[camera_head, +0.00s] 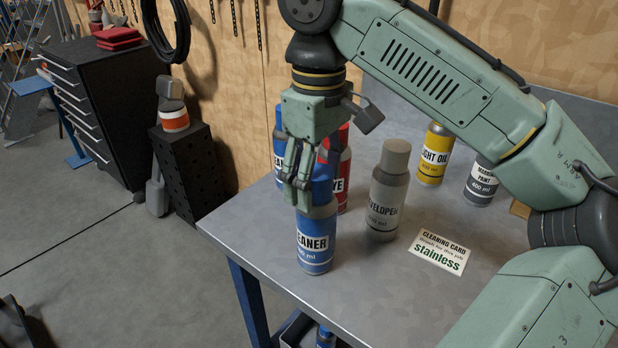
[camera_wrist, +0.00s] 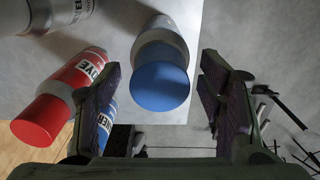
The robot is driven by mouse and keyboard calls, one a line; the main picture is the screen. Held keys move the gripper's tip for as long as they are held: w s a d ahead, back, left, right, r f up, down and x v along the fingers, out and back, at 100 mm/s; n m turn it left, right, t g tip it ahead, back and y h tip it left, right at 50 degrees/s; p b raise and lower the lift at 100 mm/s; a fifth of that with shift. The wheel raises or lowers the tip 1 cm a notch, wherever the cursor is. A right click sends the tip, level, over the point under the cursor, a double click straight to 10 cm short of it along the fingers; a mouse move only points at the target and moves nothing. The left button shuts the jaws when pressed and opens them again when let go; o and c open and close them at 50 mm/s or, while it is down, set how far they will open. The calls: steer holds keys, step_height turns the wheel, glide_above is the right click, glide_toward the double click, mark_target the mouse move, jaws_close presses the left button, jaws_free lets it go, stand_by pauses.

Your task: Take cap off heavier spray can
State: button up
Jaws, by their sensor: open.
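A blue spray can labelled CLEANER (camera_head: 316,245) stands upright near the front left edge of the table, its blue cap (camera_head: 322,184) on. My gripper (camera_head: 304,186) is open at this cap, partly in front of it. In the wrist view the cap (camera_wrist: 160,87) lies between my open fingers (camera_wrist: 158,84), with a gap on both sides. A second blue can (camera_head: 279,145) stands behind, partly hidden by my gripper. It also shows in the wrist view behind the left finger (camera_wrist: 107,118). I cannot tell which can is heavier.
A red DYE can (camera_head: 342,190) stands close behind the cleaner can. A grey DEVELOPER can (camera_head: 385,200) stands to its right. A yellow LIGHT OIL can (camera_head: 434,155) and a grey paint can (camera_head: 480,182) are farther back. A cleaning card (camera_head: 440,250) lies flat on the table (camera_head: 360,285).

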steer(key=shift+c, duration=0.3)
steer(key=c, duration=0.8)
